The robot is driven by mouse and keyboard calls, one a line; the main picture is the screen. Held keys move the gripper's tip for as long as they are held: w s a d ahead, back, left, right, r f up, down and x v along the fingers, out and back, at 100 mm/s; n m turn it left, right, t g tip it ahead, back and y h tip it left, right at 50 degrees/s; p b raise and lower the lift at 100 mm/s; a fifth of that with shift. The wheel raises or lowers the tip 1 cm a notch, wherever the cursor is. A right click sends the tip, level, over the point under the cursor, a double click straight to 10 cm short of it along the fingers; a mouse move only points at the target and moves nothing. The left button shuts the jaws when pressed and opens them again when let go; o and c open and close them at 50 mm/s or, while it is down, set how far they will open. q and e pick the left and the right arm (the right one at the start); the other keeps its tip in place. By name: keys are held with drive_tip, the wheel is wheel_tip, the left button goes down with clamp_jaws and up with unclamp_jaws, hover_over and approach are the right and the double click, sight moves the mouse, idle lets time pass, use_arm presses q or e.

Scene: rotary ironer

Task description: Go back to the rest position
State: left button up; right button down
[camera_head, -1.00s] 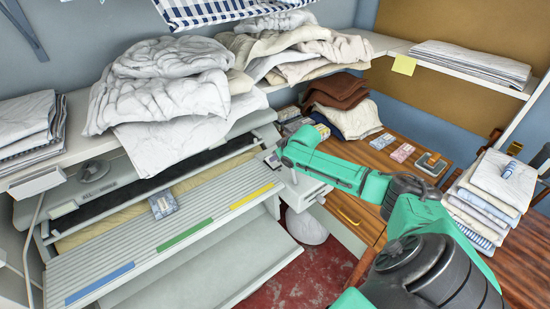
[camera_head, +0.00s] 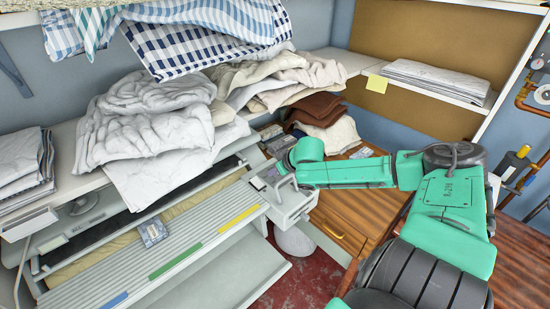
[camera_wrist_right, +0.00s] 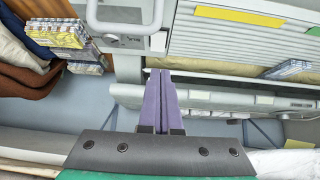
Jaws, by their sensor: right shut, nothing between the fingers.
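My right arm (camera_head: 345,171) comes in from the right in the head view and reaches to the right end of the rotary ironer (camera_head: 190,240). In the right wrist view my right gripper (camera_wrist_right: 160,75) is shut, its two purple fingers together with nothing between them. It is close to the ironer's grey end box (camera_head: 291,203) in the picture; I cannot tell whether it touches. The gripper's fingers are not clear in the head view. My left gripper is in neither view.
White crumpled linen (camera_head: 150,120) lies on the shelf above the ironer. Checked cloths (camera_head: 210,35) hang from the upper shelf. A wooden cabinet (camera_head: 345,230) stands right of the ironer, under my arm. Some red floor (camera_head: 305,262) shows below.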

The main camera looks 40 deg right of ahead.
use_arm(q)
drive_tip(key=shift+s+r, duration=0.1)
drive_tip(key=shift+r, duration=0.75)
use_arm(e)
drive_tip(key=shift+s+a+r, duration=0.2)
drive_tip(key=shift+s+r, duration=0.1)
drive_tip(key=shift+s, duration=0.25)
drive_tip(key=shift+w+f, duration=0.1)
